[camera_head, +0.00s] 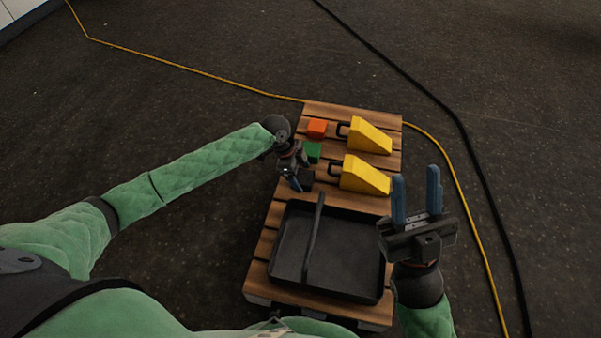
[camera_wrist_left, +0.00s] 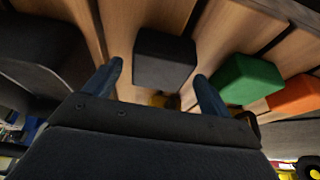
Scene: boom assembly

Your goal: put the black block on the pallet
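The black block (camera_head: 307,174) sits on the wooden pallet (camera_head: 266,245), between the green block and the black tray. In the left wrist view the black block (camera_wrist_left: 165,58) rests on the planks. My left gripper (camera_head: 297,184) is right at the block, partly covering it in the head view. Its blue fingers (camera_wrist_left: 160,72) are apart, one to each side of the block, with a visible gap on both sides. My right gripper (camera_head: 416,190) is open and empty, beside the pallet's right edge, fingers pointing away from me.
A black tray with a handle (camera_head: 335,250) fills the near part of the pallet. A green block (camera_head: 313,151), an orange block (camera_head: 317,128) and two yellow wedge-shaped pieces (camera_head: 368,136) (camera_head: 364,176) stand on the far part. Yellow and black cables cross the floor.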

